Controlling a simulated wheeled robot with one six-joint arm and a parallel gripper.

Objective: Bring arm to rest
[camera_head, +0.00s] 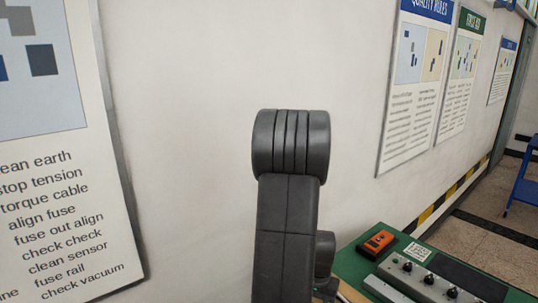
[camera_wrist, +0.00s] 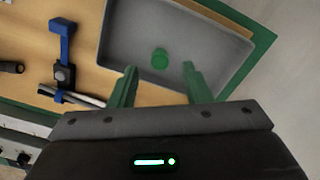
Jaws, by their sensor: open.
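My gripper (camera_wrist: 158,85) shows in the wrist view with its two green fingers spread apart. It is open, and nothing is between the fingers. Beyond the fingertips is a grey tray (camera_wrist: 125,40) with a small green round piece (camera_wrist: 160,59) lying in it. Whether the fingers are above the tray or lower cannot be told. In the head view my dark arm stands upright in the middle, in front of the white wall, and my gripper is not visible there.
In the wrist view a blue-handled tool (camera_wrist: 62,50) lies on the wooden surface (camera_wrist: 30,45) left of the tray. In the head view an orange device (camera_head: 378,242) and a knobbed control box (camera_head: 425,282) sit on a green surface (camera_head: 352,258) at lower right. Posters (camera_head: 412,105) hang on the wall.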

